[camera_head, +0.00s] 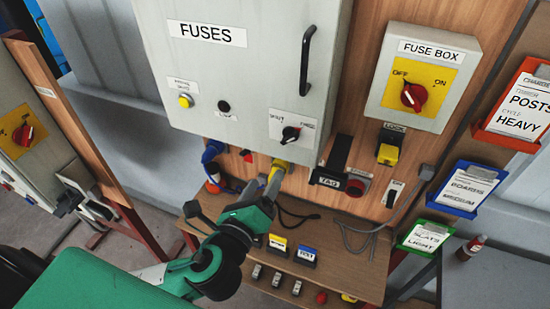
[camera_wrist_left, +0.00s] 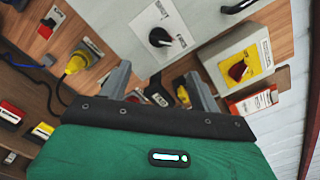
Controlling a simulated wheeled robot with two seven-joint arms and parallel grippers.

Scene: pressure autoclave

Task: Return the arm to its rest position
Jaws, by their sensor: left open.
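My left arm comes in from the lower left in the head view, green and black. Its left gripper (camera_head: 268,187) is in front of the panel, just below the grey FUSES cabinet (camera_head: 240,75). In the left wrist view the two grey fingers of the left gripper (camera_wrist_left: 160,88) stand wide apart with nothing held between them. The fingers partly hide the parts under the cabinet, and a yellow plug (camera_wrist_left: 75,63) with a black cable lies left of them. My right gripper is in neither view.
The FUSE BOX (camera_head: 418,75) with a red knob (camera_head: 413,96) is at the upper right. A wooden shelf (camera_head: 345,262) below holds yellow and blue labelled blocks. Red, blue and green card holders hang at the right. Open floor shows at the left.

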